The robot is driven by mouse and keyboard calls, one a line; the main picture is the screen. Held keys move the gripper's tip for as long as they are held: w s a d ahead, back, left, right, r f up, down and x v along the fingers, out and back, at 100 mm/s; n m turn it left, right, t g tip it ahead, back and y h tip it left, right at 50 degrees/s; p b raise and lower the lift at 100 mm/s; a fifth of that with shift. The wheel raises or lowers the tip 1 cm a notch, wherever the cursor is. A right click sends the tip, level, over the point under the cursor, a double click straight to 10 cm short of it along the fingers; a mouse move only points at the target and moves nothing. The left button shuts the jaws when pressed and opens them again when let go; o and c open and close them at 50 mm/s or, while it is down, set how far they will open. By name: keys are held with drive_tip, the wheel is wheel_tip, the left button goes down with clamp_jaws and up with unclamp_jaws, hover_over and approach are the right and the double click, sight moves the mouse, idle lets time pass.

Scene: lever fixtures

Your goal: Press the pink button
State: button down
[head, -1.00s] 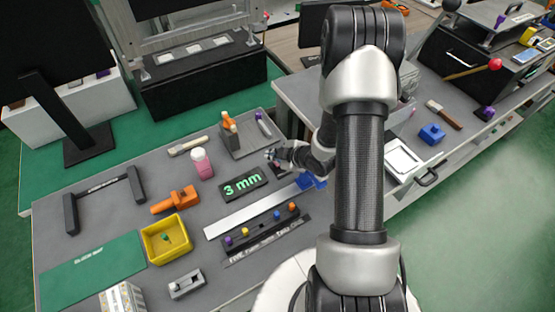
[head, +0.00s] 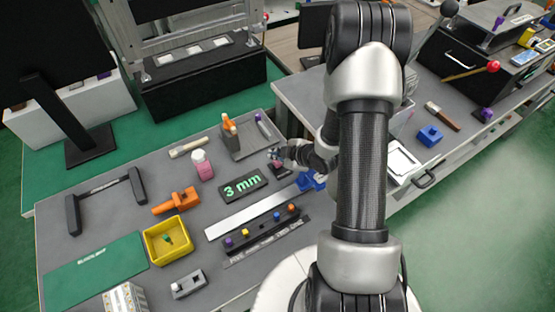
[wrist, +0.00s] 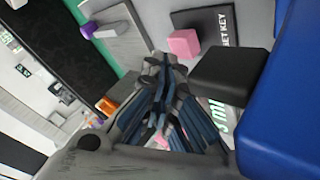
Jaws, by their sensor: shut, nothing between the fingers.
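The pink button (wrist: 184,43) is a small pink block on a dark plate with pale lettering (wrist: 218,22). In the head view the button (head: 275,163) is small, right of the tray and partly hidden by my gripper. My gripper (wrist: 165,60) is shut and empty. Its fingertips appear just below and left of the button in the wrist view; I see no clear contact. In the head view my gripper (head: 279,154) is low over the table beside the button.
A blue object (wrist: 285,110) stands close to my gripper and also shows in the head view (head: 310,181).

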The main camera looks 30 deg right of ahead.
sight(279, 163)
drive_tip(key=r+p, duration=0.2)
drive_tip(key=r, duration=0.1)
drive_tip(key=shift+d+r, duration=0.15)
drive_tip(key=shift+d, duration=0.2)
drive_tip(key=shift+a+r+p, duration=0.15)
drive_tip(key=shift+r+p, duration=0.15)
drive_tip(key=shift+r, duration=0.2)
drive_tip(key=shift+f, duration=0.1)
drive_tip(key=shift+a, duration=0.1)
